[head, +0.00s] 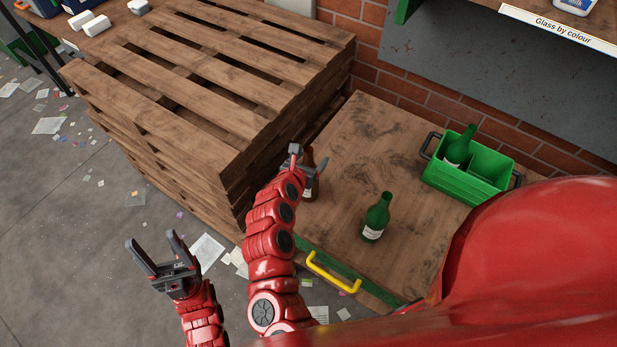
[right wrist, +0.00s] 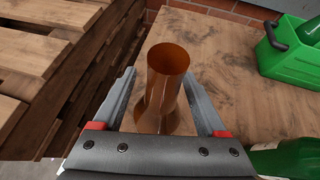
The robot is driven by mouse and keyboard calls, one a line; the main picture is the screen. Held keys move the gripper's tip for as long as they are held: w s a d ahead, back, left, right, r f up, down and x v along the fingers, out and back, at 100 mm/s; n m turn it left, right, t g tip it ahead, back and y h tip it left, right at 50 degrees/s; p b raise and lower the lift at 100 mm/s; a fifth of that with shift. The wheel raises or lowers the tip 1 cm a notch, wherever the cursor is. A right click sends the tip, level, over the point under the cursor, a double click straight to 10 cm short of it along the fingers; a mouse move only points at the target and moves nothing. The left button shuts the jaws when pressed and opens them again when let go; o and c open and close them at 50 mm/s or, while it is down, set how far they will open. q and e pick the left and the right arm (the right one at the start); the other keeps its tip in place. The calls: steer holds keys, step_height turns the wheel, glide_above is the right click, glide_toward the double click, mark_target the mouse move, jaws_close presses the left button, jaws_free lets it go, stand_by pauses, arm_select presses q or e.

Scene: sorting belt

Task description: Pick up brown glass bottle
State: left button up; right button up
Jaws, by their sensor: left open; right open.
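The brown glass bottle (right wrist: 165,85) stands on the wooden tabletop; the right wrist view looks down on its open mouth. My right gripper (right wrist: 165,92) is open, with one finger on each side of the bottle. I cannot tell whether the fingers touch it. In the head view the brown bottle (head: 308,188) is mostly hidden behind my right gripper (head: 305,163). My left gripper (head: 155,252) is open and empty, over the floor to the left of the table.
A green bottle (head: 376,218) stands on the table (head: 340,140) to the right of the brown one. A green crate (head: 455,184) with two compartments holds another green bottle (head: 460,146) in its left one. Stacked pallets (head: 215,85) stand close on the left. A yellow handle (head: 333,273) is at the table's front edge.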

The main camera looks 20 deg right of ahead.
steer(key=shift+w+d+f, duration=0.2)
steer(key=shift+c, duration=0.3)
jaws_close()
stand_by(1.1)
